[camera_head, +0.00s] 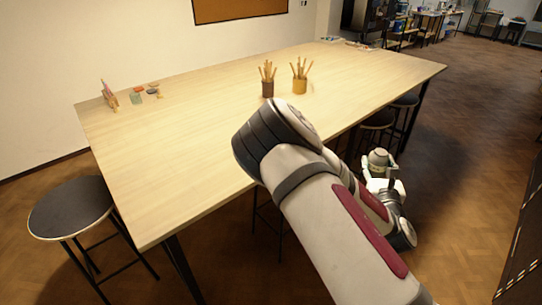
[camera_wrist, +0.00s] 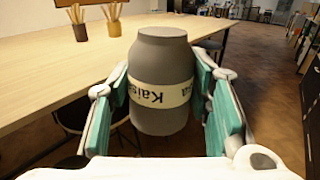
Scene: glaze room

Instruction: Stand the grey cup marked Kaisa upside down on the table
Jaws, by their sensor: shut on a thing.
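The grey cup marked Kaisa (camera_wrist: 163,65) is between the teal pads of my gripper (camera_wrist: 165,110), which is shut on it. In the wrist view its narrower end is up and shows a plain grey face with no opening visible. The pale label band's lettering looks upside down. In the head view the cup (camera_head: 378,158) and my gripper (camera_head: 382,172) are off the table's near long side, over the floor. The light wooden table (camera_head: 190,130) is to their left, and the cup is apart from it.
Two pencil pots, a brown one (camera_head: 267,88) and an orange one (camera_head: 300,86), stand mid-table. Small items (camera_head: 137,98) lie at the far left corner. Stools (camera_head: 72,207) stand by the table. The tabletop's left and front areas are clear.

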